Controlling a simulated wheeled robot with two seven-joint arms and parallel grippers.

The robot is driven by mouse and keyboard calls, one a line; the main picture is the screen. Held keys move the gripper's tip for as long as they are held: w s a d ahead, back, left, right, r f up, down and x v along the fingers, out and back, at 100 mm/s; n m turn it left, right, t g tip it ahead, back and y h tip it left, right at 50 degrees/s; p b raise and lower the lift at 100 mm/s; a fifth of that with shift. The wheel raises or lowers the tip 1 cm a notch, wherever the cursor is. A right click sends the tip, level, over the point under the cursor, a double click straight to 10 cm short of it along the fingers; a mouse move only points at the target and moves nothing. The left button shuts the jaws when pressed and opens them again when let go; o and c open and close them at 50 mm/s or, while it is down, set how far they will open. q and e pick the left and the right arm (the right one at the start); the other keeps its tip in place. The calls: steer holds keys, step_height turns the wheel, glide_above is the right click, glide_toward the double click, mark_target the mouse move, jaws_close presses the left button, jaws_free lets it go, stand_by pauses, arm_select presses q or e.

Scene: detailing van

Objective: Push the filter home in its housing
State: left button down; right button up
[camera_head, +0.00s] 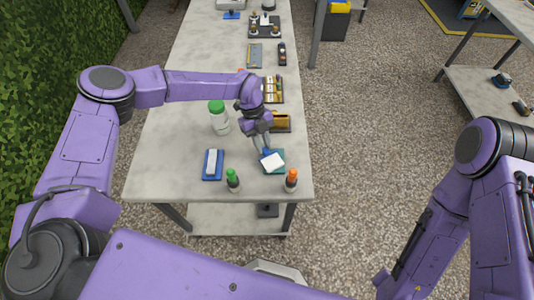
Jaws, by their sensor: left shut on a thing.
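My left gripper (265,148) reaches down over the near right part of the bench and is shut on a small white block, which looks like the filter (271,162). The block sits tilted over a teal piece (280,168) with blue at its edge, which may be the housing. I cannot tell whether the block is inside it or only above it. To the left, a blue tray (219,176) holds a pale grey bar (211,161). My right arm stands at the right, off the bench, and its gripper does not show.
A green-capped white bottle (219,122) stands left of my left gripper. A green-topped bottle (233,181) and an orange-topped bottle (291,180) stand at the near edge. A yellow box (283,122) lies just beyond the gripper. The bench's left side (165,150) is clear.

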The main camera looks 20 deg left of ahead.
arm_select(q)
steer(key=shift+w+a+f+b, duration=0.2)
steer(key=shift+w+a+b, duration=0.75)
steer(key=shift+w+a, duration=0.5)
steer(key=shift+a, duration=0.15)
